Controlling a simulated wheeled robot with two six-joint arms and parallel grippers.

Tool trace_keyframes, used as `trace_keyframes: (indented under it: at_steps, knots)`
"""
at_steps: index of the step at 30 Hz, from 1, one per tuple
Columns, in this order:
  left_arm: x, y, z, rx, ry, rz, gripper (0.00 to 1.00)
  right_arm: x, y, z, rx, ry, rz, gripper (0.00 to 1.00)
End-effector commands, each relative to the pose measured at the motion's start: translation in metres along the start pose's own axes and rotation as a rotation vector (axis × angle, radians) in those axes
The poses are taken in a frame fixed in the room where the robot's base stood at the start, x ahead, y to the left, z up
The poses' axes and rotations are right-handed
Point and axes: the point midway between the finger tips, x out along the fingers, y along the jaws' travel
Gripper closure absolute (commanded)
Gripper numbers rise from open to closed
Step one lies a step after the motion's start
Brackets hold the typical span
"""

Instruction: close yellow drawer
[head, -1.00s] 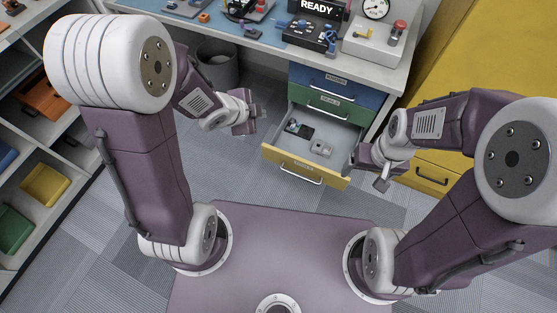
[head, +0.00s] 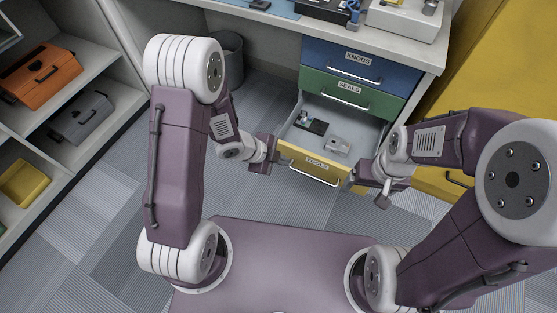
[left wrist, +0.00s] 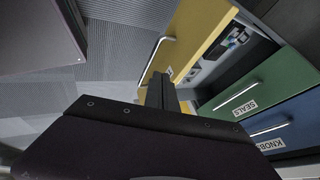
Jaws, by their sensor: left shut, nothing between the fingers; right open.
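The yellow drawer (head: 314,165), labelled TOOLS, stands pulled out below the green and blue drawers. Grey and dark items lie inside it. My left gripper (head: 264,168) is shut and empty at the left end of the yellow front. In the left wrist view its dark fingers (left wrist: 160,90) overlap the yellow front (left wrist: 196,30) near the label; I cannot tell whether they touch it. My right gripper (head: 384,196) is open, just right of the drawer's right end.
The green SEALS drawer (head: 350,93) and the blue KNOBS drawer (head: 361,66) are shut above. A grey bin (head: 230,62) stands to the left under the bench. A yellow cabinet (head: 490,70) is at the right, shelves (head: 105,78) at the left.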

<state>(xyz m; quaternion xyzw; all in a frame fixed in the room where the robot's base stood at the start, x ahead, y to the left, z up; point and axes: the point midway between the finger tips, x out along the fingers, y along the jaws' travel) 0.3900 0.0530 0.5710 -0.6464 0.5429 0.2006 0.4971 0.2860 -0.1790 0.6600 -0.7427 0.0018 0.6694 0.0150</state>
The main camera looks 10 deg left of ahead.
Motion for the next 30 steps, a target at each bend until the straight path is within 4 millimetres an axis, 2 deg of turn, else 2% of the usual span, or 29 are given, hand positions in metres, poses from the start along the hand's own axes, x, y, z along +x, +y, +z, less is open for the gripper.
trace_keyframes:
  at_steps: [1, 6, 9, 13, 26, 30]
  knots:
    - [0.017, 0.003, 0.002, 0.002, 0.001, 0.002, 1.0, 0.012, 0.0, 0.001, 0.0, 0.0, 0.0, 0.17]
    - [0.052, 0.003, 0.002, 0.003, 0.001, 0.001, 1.0, 0.028, 0.001, 0.003, 0.0, 0.0, 0.0, 0.17]
    - [0.053, -0.018, -0.001, 0.002, 0.0, -0.003, 1.0, 0.02, 0.0, 0.002, 0.0, 0.0, 0.0, 0.17]
    - [0.059, -0.03, 0.0, 0.001, 0.0, -0.002, 1.0, 0.019, 0.0, 0.002, 0.0, 0.0, 0.0, 0.17]
    - [0.062, -0.036, 0.0, -0.001, -0.001, -0.001, 1.0, 0.019, 0.0, 0.002, 0.0, 0.0, 0.0, 0.17]
    - [0.062, -0.04, -0.001, -0.001, 0.0, -0.001, 1.0, 0.013, 0.0, 0.002, 0.0, 0.0, 0.0, 0.17]
